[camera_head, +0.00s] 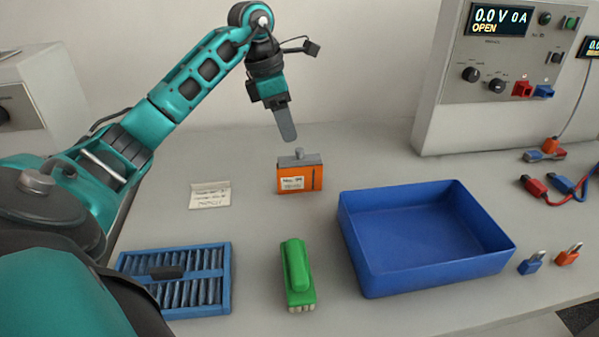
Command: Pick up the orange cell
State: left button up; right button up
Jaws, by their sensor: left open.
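The orange cell (291,182) is a small orange box with a white label and a grey top with a knob. It stands upright on the bench, left of the blue tray. My left gripper (287,134) hangs just above the cell, apart from it, and points down. It is open and holds nothing visible; one finger largely hides the other. My right gripper is not in view.
An empty blue tray (366,283) stands right of the cell. A green tool (297,272), a blue slotted rack (226,280) and a paper label (209,196) lie nearby. A cycler unit (433,105), clip leads (563,184) and two padlocks (531,264) are on the right.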

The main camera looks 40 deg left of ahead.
aim_at(299, 158)
pick_arm(q)
jog(key=x, duration=0.6)
jog(key=shift+d, duration=0.1)
jog(key=x, duration=0.4)
jog(key=shift+s+d+f, duration=0.2)
jog(key=shift+d+f, duration=0.05)
jog(key=shift+d, duration=0.2)
jog(key=shift+w+f, duration=0.1)
jog(key=shift+f, duration=0.25)
grip_shut()
